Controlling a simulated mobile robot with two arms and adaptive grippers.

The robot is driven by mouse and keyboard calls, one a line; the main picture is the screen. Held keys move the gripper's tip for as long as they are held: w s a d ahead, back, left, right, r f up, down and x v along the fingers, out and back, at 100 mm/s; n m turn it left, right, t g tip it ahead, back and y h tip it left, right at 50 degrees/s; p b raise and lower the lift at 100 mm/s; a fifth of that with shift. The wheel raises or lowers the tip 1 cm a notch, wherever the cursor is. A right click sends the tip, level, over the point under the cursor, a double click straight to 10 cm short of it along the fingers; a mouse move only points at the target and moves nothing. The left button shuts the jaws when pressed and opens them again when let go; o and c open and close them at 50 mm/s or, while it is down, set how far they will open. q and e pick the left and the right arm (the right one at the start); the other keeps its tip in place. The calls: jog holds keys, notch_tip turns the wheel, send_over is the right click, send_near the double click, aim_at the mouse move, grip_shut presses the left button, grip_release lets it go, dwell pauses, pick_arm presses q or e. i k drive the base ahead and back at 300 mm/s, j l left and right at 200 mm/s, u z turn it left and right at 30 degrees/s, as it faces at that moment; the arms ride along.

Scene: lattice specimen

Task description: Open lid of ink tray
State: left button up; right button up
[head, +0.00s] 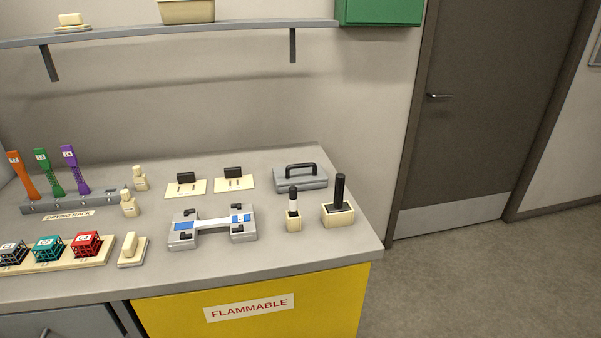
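A flat grey box with a black arched handle on its lid (301,182) sits at the back right of the bench; it looks like the ink tray. Its lid appears closed, and the inside is hidden. The handle (300,168) stands up from the top. Neither of my grippers is in view.
The grey bench (300,240) also holds a grey fixture (183,237), a black-handled stamp in a cream block (338,212), a smaller holder (293,220), a drying rack (75,201) and colored lattice cubes (86,244). A shelf (170,33) hangs above. Floor is clear at right.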

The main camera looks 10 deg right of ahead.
aim_at(309, 172)
jog(key=i+l+u, duration=0.1)
jog(key=l, duration=0.25)
jog(key=i+l+u, duration=0.1)
jog(key=l, duration=0.25)
jog(key=i+l+u, duration=0.1)
jog(key=l, duration=0.25)
jog(key=i+l+u, duration=0.15)
jog(key=l, duration=0.25)
jog(key=i, duration=0.1)
